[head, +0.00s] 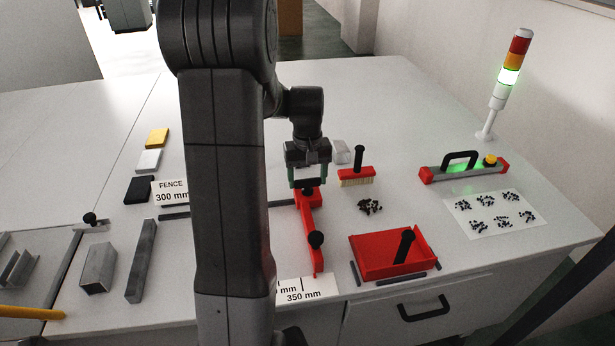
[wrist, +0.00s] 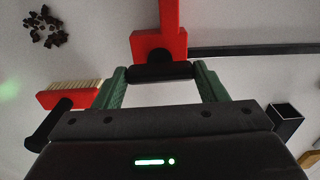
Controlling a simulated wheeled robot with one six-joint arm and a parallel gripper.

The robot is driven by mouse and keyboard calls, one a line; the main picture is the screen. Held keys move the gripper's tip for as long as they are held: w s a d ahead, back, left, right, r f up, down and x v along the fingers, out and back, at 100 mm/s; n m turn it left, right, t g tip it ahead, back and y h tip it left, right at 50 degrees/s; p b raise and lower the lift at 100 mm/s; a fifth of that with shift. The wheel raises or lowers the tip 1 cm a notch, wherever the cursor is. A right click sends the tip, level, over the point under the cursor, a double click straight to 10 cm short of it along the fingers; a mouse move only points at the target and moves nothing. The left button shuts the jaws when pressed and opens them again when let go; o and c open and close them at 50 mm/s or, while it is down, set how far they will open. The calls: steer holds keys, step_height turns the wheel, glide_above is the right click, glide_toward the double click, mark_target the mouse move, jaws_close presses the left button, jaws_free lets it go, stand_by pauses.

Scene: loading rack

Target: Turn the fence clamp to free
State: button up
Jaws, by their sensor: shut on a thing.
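The red fence (head: 309,225) stands on the white table, right of my arm, with a black knob (head: 316,240) on its near part. My gripper (head: 307,185) is at the fence's far end, pointing down. In the wrist view, its green fingertips (wrist: 162,75) are shut on a short black bar, the clamp handle (wrist: 160,72), lying crosswise against the red end block (wrist: 158,44). The handle's full shape is partly hidden by the fingers, so I cannot tell its exact turn angle.
A dark rail (wrist: 255,49) runs sideways from the fence. Right of it are a red brush (head: 356,177), black bits (head: 370,207), a red tray (head: 378,270) and a lit bar tool (head: 463,171). Metal blocks (head: 99,268) lie left. A signal tower (head: 508,78) glows green.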

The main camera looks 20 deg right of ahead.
mark_target(307, 179)
steer(key=shift+r, duration=0.1)
steer(key=o, duration=1)
step_height(307, 179, up, 14)
steer(key=shift+f+b, duration=0.1)
steer(key=shift+b, duration=0.3)
steer(key=shift+f, duration=0.1)
step_height(307, 179, down, 14)
steer(key=shift+r+p, duration=0.1)
steer(key=shift+p, duration=0.3)
steer(key=shift+r, duration=0.1)
